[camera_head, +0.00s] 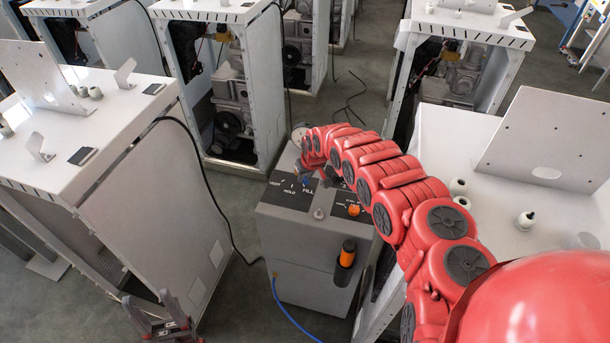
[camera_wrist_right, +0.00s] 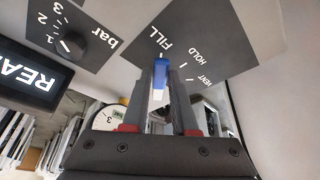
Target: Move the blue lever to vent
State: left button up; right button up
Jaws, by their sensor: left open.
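The blue lever (camera_wrist_right: 161,66) shows in the right wrist view on the dark label plate, beside the FILL mark and left of the HOLD and VENT marks. My right gripper (camera_wrist_right: 162,78) has its fingertips on both sides of the lever, with no clear gap. The lever's pivot is hidden. In the head view my right arm reaches down to the grey dispenser (camera_head: 300,252), and its gripper hides most of the lever. My left gripper (camera_head: 158,325) is open and empty at the bottom left, low and away from the dispenser.
An orange knob (camera_head: 353,210) and an orange-handled tool (camera_head: 347,254) are on the dispenser. A pressure gauge (camera_head: 299,133) stands behind its panel. White cabinets (camera_head: 155,100) flank it left and right. A blue hose (camera_head: 284,308) lies at its foot.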

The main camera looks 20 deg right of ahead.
grip_shut()
dwell(1.1)
